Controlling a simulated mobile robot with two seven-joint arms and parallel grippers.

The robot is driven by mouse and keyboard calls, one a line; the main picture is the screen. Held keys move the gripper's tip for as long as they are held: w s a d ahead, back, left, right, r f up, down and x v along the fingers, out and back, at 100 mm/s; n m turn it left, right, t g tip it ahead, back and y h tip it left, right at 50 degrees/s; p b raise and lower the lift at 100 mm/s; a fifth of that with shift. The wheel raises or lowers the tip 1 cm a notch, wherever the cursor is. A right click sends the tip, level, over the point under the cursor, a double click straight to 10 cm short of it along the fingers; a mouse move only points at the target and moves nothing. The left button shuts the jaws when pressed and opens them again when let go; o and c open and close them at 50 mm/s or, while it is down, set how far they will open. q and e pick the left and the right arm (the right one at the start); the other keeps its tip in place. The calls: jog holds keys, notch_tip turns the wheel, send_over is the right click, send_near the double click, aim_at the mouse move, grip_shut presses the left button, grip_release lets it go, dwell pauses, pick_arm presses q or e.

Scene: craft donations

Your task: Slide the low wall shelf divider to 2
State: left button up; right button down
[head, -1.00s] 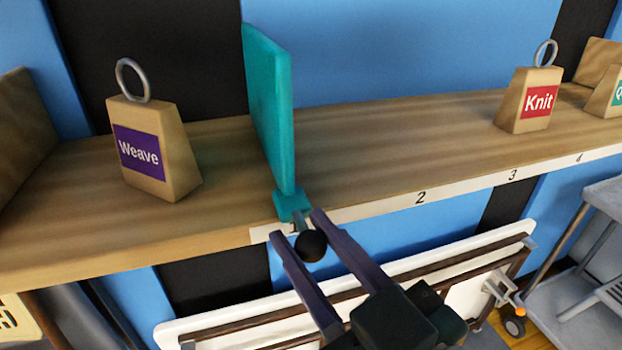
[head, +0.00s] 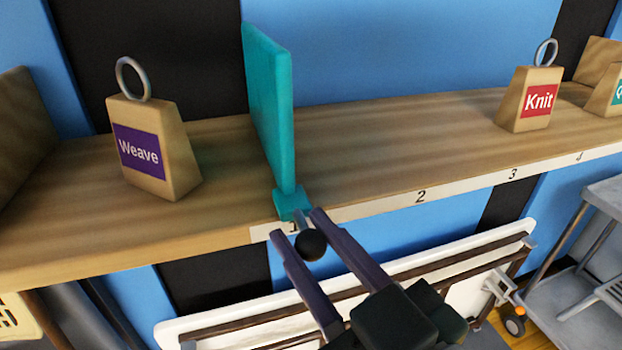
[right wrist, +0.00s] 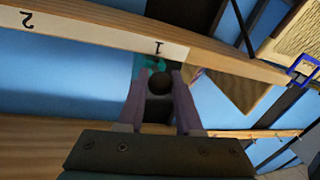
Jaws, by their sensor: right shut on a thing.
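The teal divider (head: 270,110) stands upright on the low wooden wall shelf (head: 390,140), at the mark 1 on the white number strip (head: 385,205). The mark 2 is to its right. A dark round knob (head: 311,244) sticks out from the divider's front foot. My right gripper (head: 298,228) is shut on the knob, one finger on each side. In the right wrist view the knob (right wrist: 159,83) sits between the fingers, below the strip's 1. My left gripper is not in view.
A Weave block (head: 150,150) with a ring stands left of the divider. A Knit block (head: 530,100) stands near mark 3. The shelf between the divider and the Knit block is clear. A white folded table (head: 350,290) and a grey cart (head: 590,240) are below.

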dwell(0.3)
jog(key=w+d, duration=0.2)
jog(key=d, duration=0.5)
jog(key=w+d+p, duration=0.1)
jog(key=w+d, duration=0.1)
jog(key=d, duration=0.5)
jog(key=shift+w+d, duration=0.2)
jog(key=shift+w, duration=0.15)
jog(key=c, duration=0.6)
grip_release()
